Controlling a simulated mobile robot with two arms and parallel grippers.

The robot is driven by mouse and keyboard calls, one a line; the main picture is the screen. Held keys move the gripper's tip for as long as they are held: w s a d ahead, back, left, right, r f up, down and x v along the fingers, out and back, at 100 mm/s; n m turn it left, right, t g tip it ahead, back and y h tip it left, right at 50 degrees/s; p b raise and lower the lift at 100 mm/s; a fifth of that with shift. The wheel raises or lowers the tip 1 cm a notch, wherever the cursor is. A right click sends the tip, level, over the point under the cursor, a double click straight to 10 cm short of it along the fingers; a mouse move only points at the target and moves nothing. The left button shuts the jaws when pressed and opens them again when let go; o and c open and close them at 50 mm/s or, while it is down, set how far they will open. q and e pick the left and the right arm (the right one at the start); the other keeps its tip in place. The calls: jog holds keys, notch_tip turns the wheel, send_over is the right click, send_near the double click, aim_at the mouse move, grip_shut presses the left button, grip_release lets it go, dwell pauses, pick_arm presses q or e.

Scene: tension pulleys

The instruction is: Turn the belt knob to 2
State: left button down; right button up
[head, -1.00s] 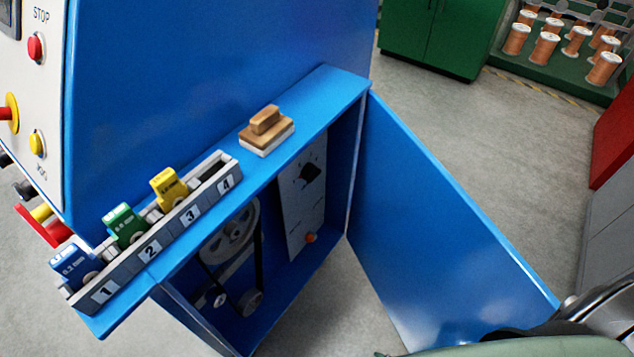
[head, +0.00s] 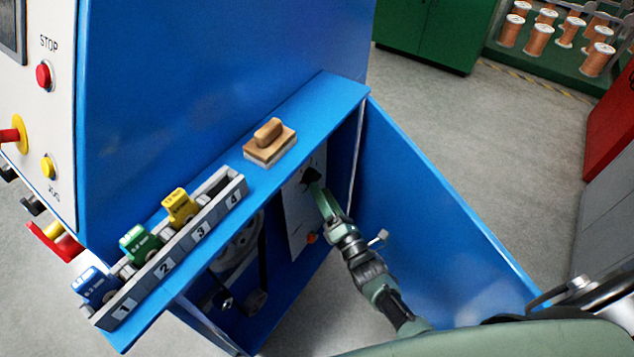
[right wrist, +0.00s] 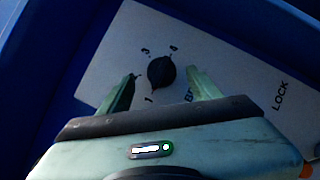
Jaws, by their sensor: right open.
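The belt knob (right wrist: 161,72) is black and sits on a pale plate (right wrist: 112,65) inside the blue cabinet. Small numbers surround it; a 1 is readable at its lower left in the right wrist view. I cannot tell surely which number it points to. My right gripper (right wrist: 161,77) is open, one finger on each side of the knob, with gaps visible and no clear contact. In the head view, my right gripper (head: 318,193) reaches into the cabinet, and the dark knob (head: 311,175) shows only partly at its tips. My left gripper is out of view.
The blue door (head: 430,220) stands open to the right of my arm. The cabinet top (head: 320,100) overhangs the plate and carries a wooden-handled block (head: 269,143) and a numbered rack (head: 150,283) with coloured blocks. Pulleys (head: 238,245) and an orange button (head: 311,237) lie nearby.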

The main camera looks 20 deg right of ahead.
aim_at(316, 179)
jog(key=x, duration=0.3)
jog(key=shift+w, duration=0.25)
jog(key=shift+c, duration=0.3)
jog(key=c, duration=1.3)
jog(key=m+g+p, duration=0.1)
jog(key=m+p, duration=0.2)
jog(key=p, duration=0.1)
jog(key=r+m+g+h+p, duration=0.1)
jog(key=m+g+p, duration=0.1)
jog(key=m+p, duration=0.1)
jog(key=shift+m+p, duration=0.3)
jog(key=shift+p, duration=0.2)
jog(key=m+g+p, duration=0.1)
jog(key=m+p, duration=0.1)
jog(key=shift+g+p, duration=0.3)
jog(key=shift+g, duration=0.1)
jog(key=shift+f+m+g+p, duration=0.1)
jog(key=shift+m+g+p, duration=0.4)
jog(key=shift+m+p, duration=0.15)
jog(key=shift+y, duration=0.3)
